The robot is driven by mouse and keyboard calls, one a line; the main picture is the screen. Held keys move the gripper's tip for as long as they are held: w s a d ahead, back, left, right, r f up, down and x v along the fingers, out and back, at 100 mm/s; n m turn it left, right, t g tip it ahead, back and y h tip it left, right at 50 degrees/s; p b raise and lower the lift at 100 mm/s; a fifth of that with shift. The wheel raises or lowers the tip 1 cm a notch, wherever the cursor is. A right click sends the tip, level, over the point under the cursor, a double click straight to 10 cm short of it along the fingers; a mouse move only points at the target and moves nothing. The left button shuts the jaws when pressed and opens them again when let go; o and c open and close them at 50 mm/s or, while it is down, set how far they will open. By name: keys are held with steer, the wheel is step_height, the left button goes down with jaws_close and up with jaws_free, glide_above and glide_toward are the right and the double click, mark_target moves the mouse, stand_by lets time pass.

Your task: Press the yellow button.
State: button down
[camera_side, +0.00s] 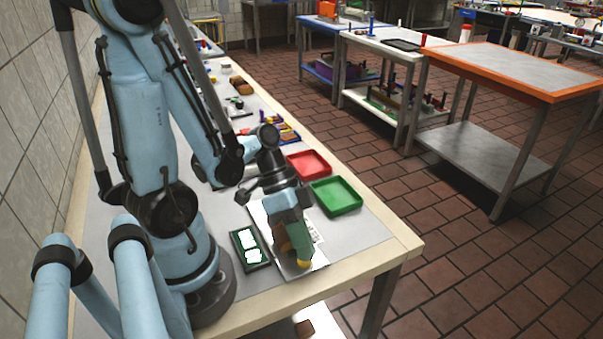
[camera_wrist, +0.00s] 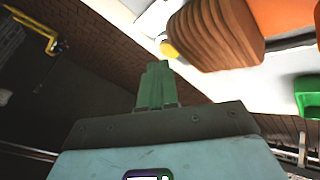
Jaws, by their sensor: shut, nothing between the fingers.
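The yellow button (camera_side: 304,264) is at the near end of a white board on the table in the side view. It also shows in the wrist view (camera_wrist: 168,49), beside the end of a ridged brown stack. My gripper (camera_side: 303,252) points down with its green fingers shut and empty, close above or at the button. In the wrist view the fingertips (camera_wrist: 156,66) appear just short of the button. I cannot tell whether they touch it. The fingers partly hide the button in the side view.
The ridged brown stack (camera_wrist: 214,36) is right beside the button. A dark green tray with white pieces (camera_side: 238,245) lies left of the board. A green tray (camera_side: 338,196) and a red tray (camera_side: 310,163) lie behind. The table edge (camera_side: 402,247) is to the right.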

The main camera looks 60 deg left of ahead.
steer(key=shift+r, duration=0.3)
steer(key=shift+r, duration=2.5)
steer(key=w+a+r+n+t+y, duration=0.3)
steer(key=w+r+n+t+y, duration=0.2)
steer(key=w, duration=0.4)
steer(key=shift+a+n+t+y, duration=0.25)
steer(key=shift+n+t+y, duration=0.25)
steer(key=shift+n+y, duration=0.55)
steer(key=shift+s+r, duration=0.1)
